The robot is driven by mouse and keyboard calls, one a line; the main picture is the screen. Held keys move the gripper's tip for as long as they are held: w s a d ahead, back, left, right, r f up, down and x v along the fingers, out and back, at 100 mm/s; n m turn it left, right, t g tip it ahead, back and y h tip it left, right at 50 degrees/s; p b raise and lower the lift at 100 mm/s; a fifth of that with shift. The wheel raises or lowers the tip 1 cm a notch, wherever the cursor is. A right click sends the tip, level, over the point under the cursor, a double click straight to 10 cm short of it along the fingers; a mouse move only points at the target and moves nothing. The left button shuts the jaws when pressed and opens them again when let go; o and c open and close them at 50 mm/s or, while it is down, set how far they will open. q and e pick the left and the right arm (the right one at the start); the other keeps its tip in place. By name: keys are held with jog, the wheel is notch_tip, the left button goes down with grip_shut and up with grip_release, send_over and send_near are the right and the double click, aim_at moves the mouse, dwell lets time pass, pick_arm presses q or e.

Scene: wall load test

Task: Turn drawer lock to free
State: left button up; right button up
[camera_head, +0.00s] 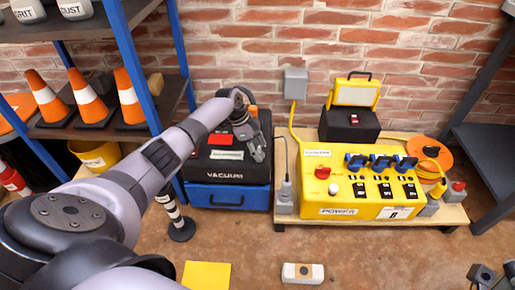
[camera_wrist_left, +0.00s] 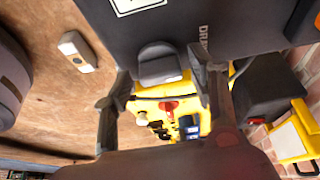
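A dark grey rounded knob (camera_wrist_left: 160,64), apparently the drawer lock, sticks out from a dark panel (camera_wrist_left: 235,20) with partly hidden lettering starting "DRA" in the left wrist view. My left gripper (camera_wrist_left: 160,85) is open, with one finger on each side of the knob; I cannot tell if either finger touches it. In the head view my left gripper (camera_head: 256,145) is at the right side of the black vacuum unit (camera_head: 208,170), above its blue drawer front (camera_head: 228,197). The knob cannot be made out there. My right gripper (camera_head: 490,277) is partly cut off at the bottom right corner.
A yellow power box (camera_head: 350,190) with blue plugs stands on a low wooden board right of the vacuum unit. A shelf with orange cones (camera_head: 88,98) is at the left. A small white block (camera_head: 303,273) and a yellow sheet (camera_head: 206,275) lie on the floor.

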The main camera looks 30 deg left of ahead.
pick_arm(q)
jog(key=shift+r, duration=0.1)
jog(key=v, duration=1.2)
jog(key=shift+s, duration=0.1)
